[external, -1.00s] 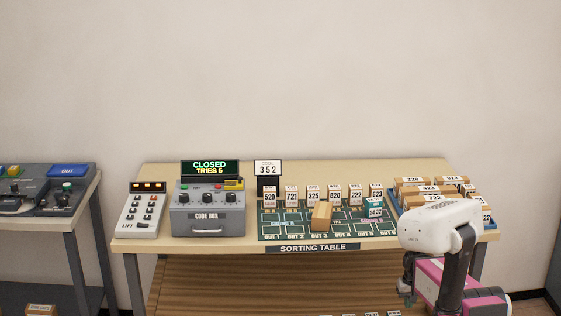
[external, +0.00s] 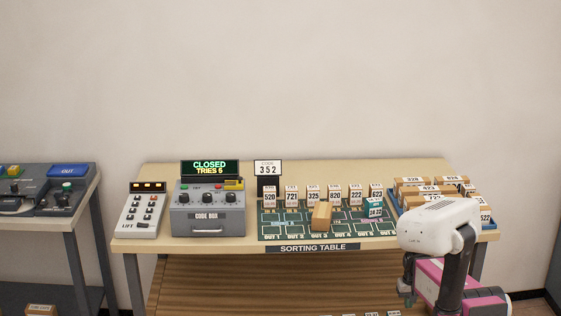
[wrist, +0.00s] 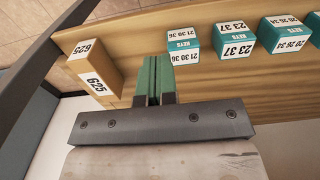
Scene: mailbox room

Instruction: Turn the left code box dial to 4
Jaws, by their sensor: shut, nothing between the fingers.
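The code box (external: 208,224) stands on the left part of the sorting table, grey, with a row of dark dials on its sloped top. The left dial (external: 183,198) is at the left of that row; its number is too small to read. The display (external: 210,167) above reads "CLOSED TRIES 6". My gripper shows in the wrist view (wrist: 154,78) with its green fingers together and nothing between them. It is low in front of the table's right side in the external view, far from the code box, its fingertips mostly hidden there.
A lift keypad (external: 143,212) stands left of the code box. A green mat (external: 272,230) holds several numbered tags and a wooden block (external: 321,215). The wrist view shows a wooden shelf with a 625 box (wrist: 92,72) and several teal boxes (wrist: 183,47).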

